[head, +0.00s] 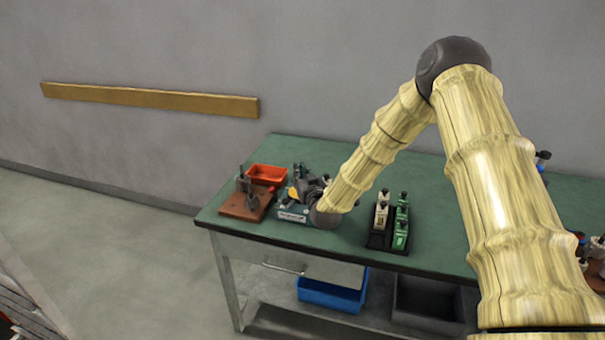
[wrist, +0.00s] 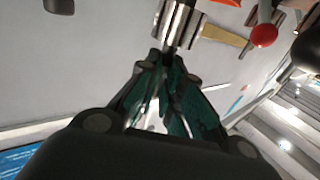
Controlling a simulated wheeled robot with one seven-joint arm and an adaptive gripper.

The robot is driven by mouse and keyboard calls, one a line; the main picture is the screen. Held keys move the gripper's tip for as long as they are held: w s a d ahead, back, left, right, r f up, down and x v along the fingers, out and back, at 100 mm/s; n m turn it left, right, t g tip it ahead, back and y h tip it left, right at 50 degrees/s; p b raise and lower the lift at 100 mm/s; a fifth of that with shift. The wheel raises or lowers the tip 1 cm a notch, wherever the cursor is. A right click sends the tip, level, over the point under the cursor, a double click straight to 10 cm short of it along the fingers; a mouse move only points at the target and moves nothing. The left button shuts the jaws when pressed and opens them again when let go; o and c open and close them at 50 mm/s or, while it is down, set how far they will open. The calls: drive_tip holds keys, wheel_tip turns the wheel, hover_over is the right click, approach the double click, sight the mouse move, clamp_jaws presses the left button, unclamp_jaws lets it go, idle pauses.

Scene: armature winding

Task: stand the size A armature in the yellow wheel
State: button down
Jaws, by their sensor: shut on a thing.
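My gripper (wrist: 165,62) is shut in the wrist view on a dark shaft end of a metal armature (wrist: 180,22). The armature's ribbed, shiny cylinder sticks out past the fingertips, and its far end is cut off by the frame's top edge. Its size letter cannot be read. In the head view my gripper (head: 304,184) is small and partly hidden behind my wrist, above the grey-teal device at the table's left part. A small yellow part (head: 293,195) shows beside it; I cannot tell whether this is the yellow wheel.
The grey-teal device (head: 291,215) stands on the green table (head: 345,262). A red tray (head: 266,172) and a brown-based fixture (head: 240,208) are to its left. A black rack (head: 377,240) holds white and green pieces. A red ball knob (wrist: 264,35) is near the armature.

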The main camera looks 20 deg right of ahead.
drive_tip(key=shift+a, duration=0.1)
drive_tip(key=c, duration=1.5)
unclamp_jaws()
drive_tip(key=shift+w, duration=0.1)
drive_tip(key=shift+r+p, duration=0.85)
drive_tip(key=shift+r, duration=1.4)
